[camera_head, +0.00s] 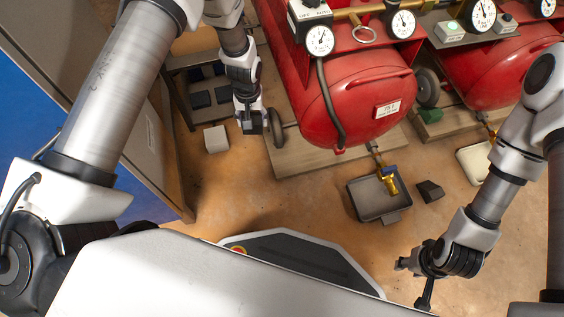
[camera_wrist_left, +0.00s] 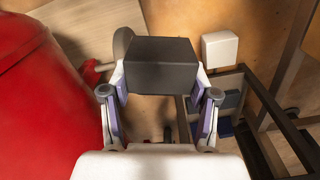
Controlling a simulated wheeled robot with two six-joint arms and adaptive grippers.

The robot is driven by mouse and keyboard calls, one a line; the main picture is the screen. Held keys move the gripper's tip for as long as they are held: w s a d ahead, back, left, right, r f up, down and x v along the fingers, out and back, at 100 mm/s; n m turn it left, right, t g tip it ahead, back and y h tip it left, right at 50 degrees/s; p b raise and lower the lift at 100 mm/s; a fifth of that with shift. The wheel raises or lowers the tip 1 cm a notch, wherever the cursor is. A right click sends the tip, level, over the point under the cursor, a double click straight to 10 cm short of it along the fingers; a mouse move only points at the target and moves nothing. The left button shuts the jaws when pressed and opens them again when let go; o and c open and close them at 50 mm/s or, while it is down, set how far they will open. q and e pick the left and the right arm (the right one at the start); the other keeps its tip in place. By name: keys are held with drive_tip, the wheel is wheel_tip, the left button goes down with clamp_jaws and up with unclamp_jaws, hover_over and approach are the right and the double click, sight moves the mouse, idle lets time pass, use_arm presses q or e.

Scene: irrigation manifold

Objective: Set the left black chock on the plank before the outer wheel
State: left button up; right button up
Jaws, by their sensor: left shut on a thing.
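My left gripper (camera_head: 250,118) is shut on the black chock (camera_wrist_left: 160,64), which sits between both fingers in the left wrist view. In the head view the held chock (camera_head: 251,127) is just left of the outer wheel (camera_head: 276,128) of the red tank (camera_head: 352,100). The plank (camera_head: 300,158) lies under the tank and wheel. In the wrist view the wheel (camera_wrist_left: 123,42) is partly hidden behind the chock; contact with the plank cannot be told. My right gripper (camera_head: 414,278) is low at the right, away from the chock; its jaw opening is unclear.
A white block (camera_head: 215,139) lies on the floor left of the gripper, near a dark rack (camera_head: 181,106). A grey tray (camera_head: 364,206) with a brass fitting (camera_head: 390,181) and another black chock (camera_head: 430,190) are right of the plank. A second red tank (camera_head: 495,78) stands behind.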

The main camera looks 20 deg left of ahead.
use_arm(q)
drive_tip(key=s+a+f+n, duration=0.1)
drive_tip(key=s+f, duration=0.2)
drive_tip(key=f, duration=0.3)
drive_tip(key=s+a+f+n, duration=0.1)
drive_tip(key=s+a+f, duration=0.1)
drive_tip(key=f, duration=0.5)
drive_tip(key=s+a+f+n+b, duration=0.1)
drive_tip(key=s+a+f, duration=0.1)
drive_tip(key=s+f, duration=0.2)
drive_tip(key=shift+s+a+f, duration=0.1)
drive_tip(key=shift+s+f, duration=0.05)
drive_tip(key=shift+f, duration=0.45)
drive_tip(key=shift+s+f, duration=0.1)
drive_tip(key=shift+f, duration=0.45)
drive_tip(key=b, duration=0.6)
hover_over(284, 166)
drive_tip(key=s+a, duration=0.2)
drive_tip(key=a, duration=0.1)
drive_tip(key=shift+w+d+f, duration=0.15)
drive_tip(key=shift+w+d, duration=0.05)
drive_tip(key=shift+w, duration=0.05)
drive_tip(key=w+d, duration=0.1)
drive_tip(key=w+d+b, duration=0.1)
drive_tip(key=shift+d+f, duration=0.2)
drive_tip(key=shift+d, duration=0.2)
drive_tip(key=shift+s+a+f+b, duration=0.15)
drive_tip(key=shift+f+b, duration=0.35)
drive_tip(key=shift+b, duration=0.15)
drive_tip(key=shift+r, duration=0.15)
